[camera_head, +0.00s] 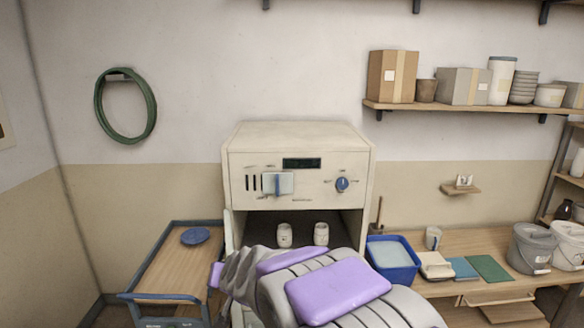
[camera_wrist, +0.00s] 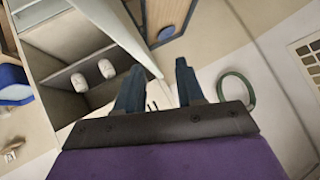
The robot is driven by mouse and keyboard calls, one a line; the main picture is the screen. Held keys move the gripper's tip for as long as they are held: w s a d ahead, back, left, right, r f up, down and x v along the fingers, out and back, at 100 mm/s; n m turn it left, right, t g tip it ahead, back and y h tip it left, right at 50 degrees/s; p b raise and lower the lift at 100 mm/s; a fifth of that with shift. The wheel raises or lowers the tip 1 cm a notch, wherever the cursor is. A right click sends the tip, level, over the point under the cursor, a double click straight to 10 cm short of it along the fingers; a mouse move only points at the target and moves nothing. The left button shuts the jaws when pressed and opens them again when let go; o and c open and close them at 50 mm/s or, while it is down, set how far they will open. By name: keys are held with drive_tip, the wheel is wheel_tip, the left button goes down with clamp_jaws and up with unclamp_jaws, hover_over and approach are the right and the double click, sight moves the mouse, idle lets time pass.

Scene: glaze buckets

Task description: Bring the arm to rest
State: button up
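My arm (camera_head: 335,290), grey with purple panels, reaches in from the lower edge of the head view, in front of the kiln. My gripper (camera_wrist: 158,80) shows in the wrist view with its two dark fingers spread wide and nothing between them. In the head view its fingers cannot be made out. The cream kiln (camera_head: 300,143) has an open front with two pale cups (camera_head: 284,235) standing inside. The cups also show in the wrist view (camera_wrist: 107,69), off to the left of my fingers.
A wooden-topped trolley (camera_head: 166,268) with a blue disc (camera_head: 195,235) stands left of the kiln. Right of it, a workbench (camera_head: 480,238) holds a blue basin (camera_head: 392,258), buckets (camera_head: 530,248) and tiles. A loaded shelf (camera_head: 470,107) and a green hose (camera_head: 152,115) are on the wall.

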drive_tip(key=s+d+f+g+h, duration=0.1)
drive_tip(key=s+d+g, duration=0.2)
drive_tip(key=s+d, duration=0.7)
drive_tip(key=s+d+f+g+h, duration=0.2)
drive_tip(key=s+d+g, duration=0.2)
drive_tip(key=s+d, duration=0.6)
drive_tip(key=s+d+f+m+g+h, duration=0.1)
drive_tip(key=s+d, duration=0.9)
drive_tip(key=s, duration=1)
drive_tip(key=shift+s+f+g+h, duration=0.3)
drive_tip(key=shift+f+g+h, duration=0.3)
drive_tip(key=shift+g, duration=0.6)
